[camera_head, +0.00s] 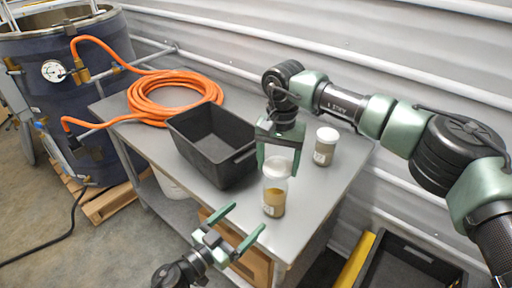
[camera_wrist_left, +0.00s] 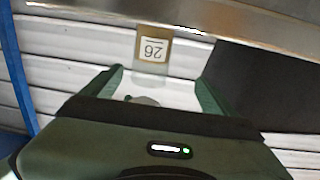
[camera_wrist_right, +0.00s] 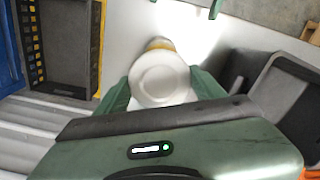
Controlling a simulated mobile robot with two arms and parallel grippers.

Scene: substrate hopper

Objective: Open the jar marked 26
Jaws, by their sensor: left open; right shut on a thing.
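The jar marked 26 (camera_head: 274,203) is clear with amber contents and a white lid. Its label (camera_wrist_left: 152,49) reads 26 upside down in the left wrist view. My right gripper (camera_head: 278,171) points down from above and is shut on the jar's top. In the right wrist view the round white lid (camera_wrist_right: 160,80) sits between its fingers. My left gripper (camera_head: 249,217) is open and empty, low in front of the jar, fingers pointing towards it. The jar looks upright; I cannot tell whether its base touches the table.
A second jar with a white lid (camera_head: 325,146) stands further back on the grey table (camera_head: 230,203). A black bin (camera_head: 207,160) and a coiled orange hose (camera_head: 165,97) lie to the left. A dark crate (camera_head: 405,265) is at lower right. The table's front edge is near my left gripper.

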